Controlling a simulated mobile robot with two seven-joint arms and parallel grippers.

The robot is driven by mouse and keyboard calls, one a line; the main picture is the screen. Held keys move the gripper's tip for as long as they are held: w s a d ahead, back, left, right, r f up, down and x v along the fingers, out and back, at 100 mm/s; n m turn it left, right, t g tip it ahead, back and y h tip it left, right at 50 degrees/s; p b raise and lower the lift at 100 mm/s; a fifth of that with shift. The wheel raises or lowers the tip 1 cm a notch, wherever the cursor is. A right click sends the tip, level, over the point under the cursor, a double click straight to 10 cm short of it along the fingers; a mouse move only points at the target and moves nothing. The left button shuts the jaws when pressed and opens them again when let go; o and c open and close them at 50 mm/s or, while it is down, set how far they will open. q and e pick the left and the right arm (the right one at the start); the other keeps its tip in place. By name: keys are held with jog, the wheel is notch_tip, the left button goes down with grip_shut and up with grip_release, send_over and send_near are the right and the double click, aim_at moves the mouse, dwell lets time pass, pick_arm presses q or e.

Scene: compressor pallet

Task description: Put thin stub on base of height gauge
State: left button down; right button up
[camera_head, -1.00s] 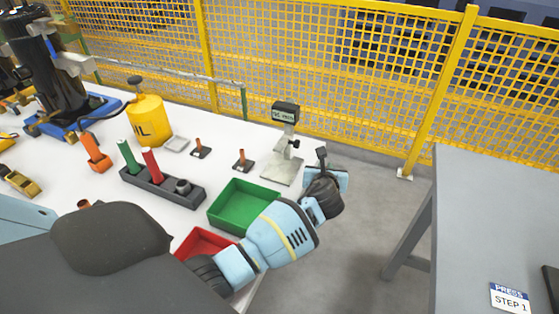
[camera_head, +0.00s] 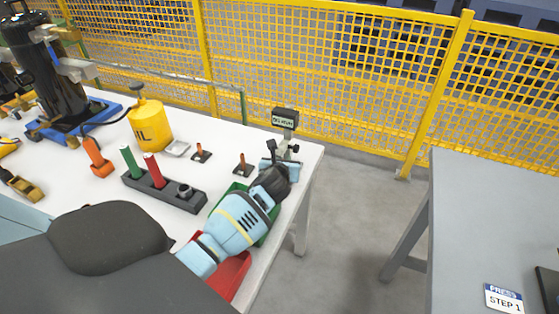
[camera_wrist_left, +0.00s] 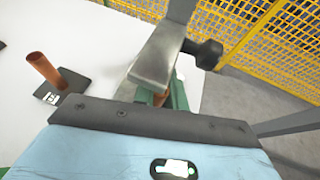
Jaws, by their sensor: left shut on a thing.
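The height gauge (camera_head: 285,117) stands at the table's far right corner, its display on top of a grey column. Its base is mostly hidden behind my left gripper (camera_head: 281,164) in the head view. In the left wrist view the gauge's metal body (camera_wrist_left: 155,62) and black knob (camera_wrist_left: 205,53) are right in front of the gripper. My left gripper is shut on a copper stub, the thin stub (camera_wrist_left: 160,98), which shows only in part close to the gauge. I cannot tell whether the stub touches the base.
Two copper stubs (camera_head: 242,164) (camera_head: 200,150) stand on black plates left of the gauge. The green bin (camera_head: 216,198) and red bin (camera_head: 232,275) lie under my left arm. A dark rack (camera_head: 185,198), oil can (camera_head: 150,124) and yellow fence (camera_head: 340,90) are around.

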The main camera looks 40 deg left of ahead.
pick_arm(q)
jog(key=shift+s+a+f, duration=0.15)
jog(key=shift+a+f, duration=0.1)
jog(key=shift+a, duration=0.3)
jog(key=shift+f, duration=0.15)
jog(key=c, duration=1.4)
grip_release()
jog(key=shift+c, duration=0.2)
